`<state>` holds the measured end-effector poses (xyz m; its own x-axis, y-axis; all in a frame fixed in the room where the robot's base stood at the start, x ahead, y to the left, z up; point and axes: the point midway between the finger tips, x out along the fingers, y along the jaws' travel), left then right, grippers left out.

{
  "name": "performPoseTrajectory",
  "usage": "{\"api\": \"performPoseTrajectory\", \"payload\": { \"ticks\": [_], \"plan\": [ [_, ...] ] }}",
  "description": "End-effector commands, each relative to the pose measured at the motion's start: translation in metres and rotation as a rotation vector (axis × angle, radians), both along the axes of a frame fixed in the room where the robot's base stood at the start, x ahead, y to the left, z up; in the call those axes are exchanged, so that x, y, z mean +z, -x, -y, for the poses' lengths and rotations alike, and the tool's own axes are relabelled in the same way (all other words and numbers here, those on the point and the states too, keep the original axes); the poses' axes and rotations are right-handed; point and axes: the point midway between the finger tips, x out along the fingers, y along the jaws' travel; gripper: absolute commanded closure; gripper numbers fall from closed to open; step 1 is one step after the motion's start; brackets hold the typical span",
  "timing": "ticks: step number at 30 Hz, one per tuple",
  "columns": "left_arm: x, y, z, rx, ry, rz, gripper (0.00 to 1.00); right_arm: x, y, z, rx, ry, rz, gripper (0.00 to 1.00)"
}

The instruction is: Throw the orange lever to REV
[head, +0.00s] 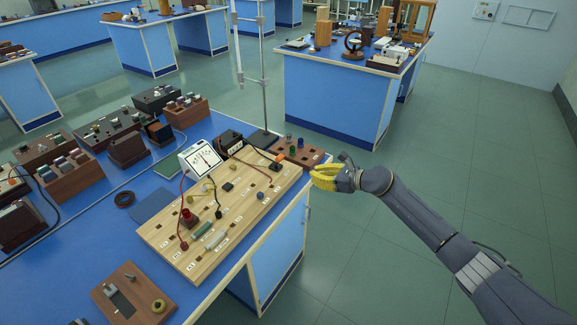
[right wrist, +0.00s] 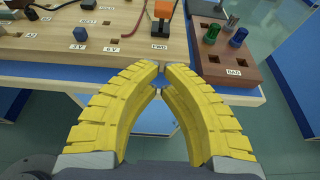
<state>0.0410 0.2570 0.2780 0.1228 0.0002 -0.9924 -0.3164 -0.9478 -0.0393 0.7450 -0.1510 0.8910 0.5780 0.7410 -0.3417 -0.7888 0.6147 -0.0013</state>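The orange lever (head: 281,157) stands near the far right corner of the wooden circuit board (head: 176,222). In the right wrist view its orange part (right wrist: 193,7) shows at the top edge, cut off by the frame, above a label reading FWD (right wrist: 159,47). I see no REV label that I can read. My right gripper (head: 314,176) is just off the board's right edge, apart from the lever. In the right wrist view its yellow fingers (right wrist: 162,72) come together at the tips with nothing between them. My left gripper is in neither view.
A brown terminal block (right wrist: 222,57) with green and blue posts stands right of the lever, near the gripper. A metal stand (head: 264,100) rises behind it. Open floor lies right of the bench.

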Motion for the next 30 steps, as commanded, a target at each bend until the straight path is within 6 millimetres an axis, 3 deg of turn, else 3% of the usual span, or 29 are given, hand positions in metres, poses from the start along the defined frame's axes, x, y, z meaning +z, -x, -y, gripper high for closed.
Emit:
{"api": "performPoseTrajectory", "payload": {
  "ticks": [17, 30],
  "plan": [
    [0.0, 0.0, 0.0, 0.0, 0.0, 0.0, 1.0, -0.03, -0.052, -0.068, 0.0, -0.003, -0.003, 1.0],
    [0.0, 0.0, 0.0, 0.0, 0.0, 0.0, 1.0, -0.013, -0.072, -0.093, 0.0, -0.001, -0.001, 1.0]
  ]
}}
